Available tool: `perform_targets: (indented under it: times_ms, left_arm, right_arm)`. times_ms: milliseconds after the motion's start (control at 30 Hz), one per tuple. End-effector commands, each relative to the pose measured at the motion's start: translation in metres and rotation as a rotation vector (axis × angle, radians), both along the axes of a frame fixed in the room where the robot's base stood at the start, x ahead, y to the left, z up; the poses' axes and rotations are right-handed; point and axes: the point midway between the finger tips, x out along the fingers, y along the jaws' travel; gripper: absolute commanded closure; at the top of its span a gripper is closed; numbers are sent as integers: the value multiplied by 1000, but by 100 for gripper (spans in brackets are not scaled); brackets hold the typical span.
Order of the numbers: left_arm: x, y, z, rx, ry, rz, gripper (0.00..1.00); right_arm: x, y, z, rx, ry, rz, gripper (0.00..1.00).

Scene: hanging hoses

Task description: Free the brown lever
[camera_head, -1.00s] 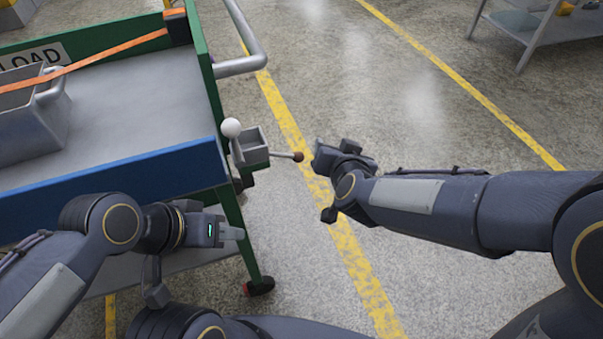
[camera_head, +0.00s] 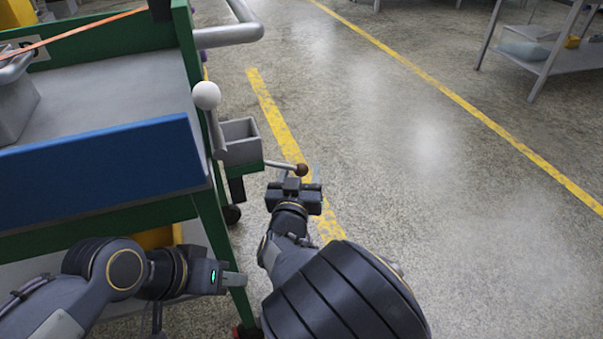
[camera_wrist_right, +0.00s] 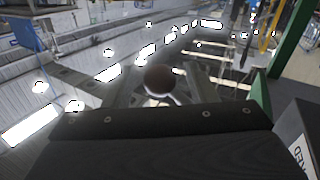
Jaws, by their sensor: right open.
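The brown lever is a thin metal rod with a brown ball knob (camera_head: 301,169), sticking out to the right from beside a small grey box (camera_head: 240,141) on the cart's corner. My right gripper (camera_head: 299,177) is open just in front of the knob. In the right wrist view the brown knob (camera_wrist_right: 158,80) appears between the open fingers; contact cannot be told. My left gripper (camera_head: 235,279) is low beside the cart leg, seen side-on, so its opening cannot be judged. Nothing can be made out holding the lever.
A white-knobbed lever (camera_head: 207,96) stands upright left of the grey box. The green cart has a blue front panel (camera_head: 105,163), a grey push handle (camera_head: 230,33) and an orange strap (camera_head: 85,30). Open floor lies to the right; a metal table (camera_head: 545,55) stands far right.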

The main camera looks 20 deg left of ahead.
Motion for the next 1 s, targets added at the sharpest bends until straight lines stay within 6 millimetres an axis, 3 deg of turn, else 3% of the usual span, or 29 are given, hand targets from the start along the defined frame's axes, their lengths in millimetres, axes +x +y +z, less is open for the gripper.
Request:
perform_targets:
  times_ms: [367,767,1000]
  left_arm:
    - [0,0,-3,0,0,0,64]
    - [0,0,-3,0,0,0,64]
    - [0,0,-1,0,0,0,64]
  right_arm:
    - [9,1,0,-1,1,1,48]
    - [9,1,0,1,1,0,99]
    - [9,0,3,-3,-4,-2,100]
